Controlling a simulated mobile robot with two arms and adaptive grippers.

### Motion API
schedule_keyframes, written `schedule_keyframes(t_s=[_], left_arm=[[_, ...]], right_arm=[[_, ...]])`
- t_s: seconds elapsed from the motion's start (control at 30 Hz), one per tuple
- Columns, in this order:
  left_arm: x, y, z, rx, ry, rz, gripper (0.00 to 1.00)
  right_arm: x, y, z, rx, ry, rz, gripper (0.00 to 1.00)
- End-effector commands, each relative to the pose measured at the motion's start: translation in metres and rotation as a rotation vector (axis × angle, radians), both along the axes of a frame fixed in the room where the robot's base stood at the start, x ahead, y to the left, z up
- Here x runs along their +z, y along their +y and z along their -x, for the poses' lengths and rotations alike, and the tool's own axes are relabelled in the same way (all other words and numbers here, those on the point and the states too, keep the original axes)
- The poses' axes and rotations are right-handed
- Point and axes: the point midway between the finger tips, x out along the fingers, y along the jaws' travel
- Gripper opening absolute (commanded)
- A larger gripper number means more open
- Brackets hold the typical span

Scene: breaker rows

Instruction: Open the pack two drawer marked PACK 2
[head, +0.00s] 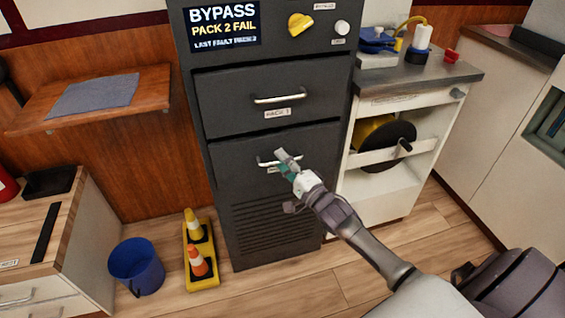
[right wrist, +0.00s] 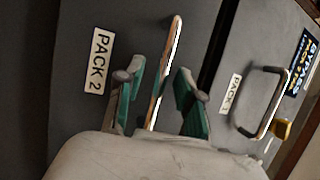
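The PACK 2 drawer (head: 235,152) is the lower drawer of the dark grey cabinet and looks shut in the head view. Its white PACK 2 label (right wrist: 97,61) is readable in the right wrist view; my gripper mostly covers it in the head view. My right gripper (head: 284,161) is at the drawer's bar handle (head: 263,163). In the right wrist view the handle (right wrist: 166,70) runs between the two green-padded fingers (right wrist: 158,88), with a gap on each side. The right gripper is open. My left gripper is out of view.
The PACK 1 drawer (head: 230,95), with its own handle (head: 280,98), sits just above. A white cart (head: 385,190) with a cable reel stands right of the cabinet. Cones on a yellow base (head: 203,284) and a blue bucket (head: 136,268) stand on the floor at left.

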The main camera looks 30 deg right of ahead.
Motion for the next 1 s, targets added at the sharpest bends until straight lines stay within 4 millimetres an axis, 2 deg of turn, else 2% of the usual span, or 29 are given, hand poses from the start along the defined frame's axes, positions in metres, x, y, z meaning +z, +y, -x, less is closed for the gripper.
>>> schedule_keyframes(t_s=[0.27, 0.5, 1.0], left_arm=[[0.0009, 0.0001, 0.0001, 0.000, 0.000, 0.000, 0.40], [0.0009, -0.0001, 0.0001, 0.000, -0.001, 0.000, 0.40], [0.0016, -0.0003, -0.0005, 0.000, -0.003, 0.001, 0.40]], right_arm=[[0.0003, 0.0004, -0.0016, 0.000, 0.000, 0.000, 0.37], [0.0003, 0.0002, -0.0014, 0.000, 0.000, 0.000, 0.00], [0.0000, 0.0010, -0.0019, 0.000, 0.001, 0.000, 0.00]])
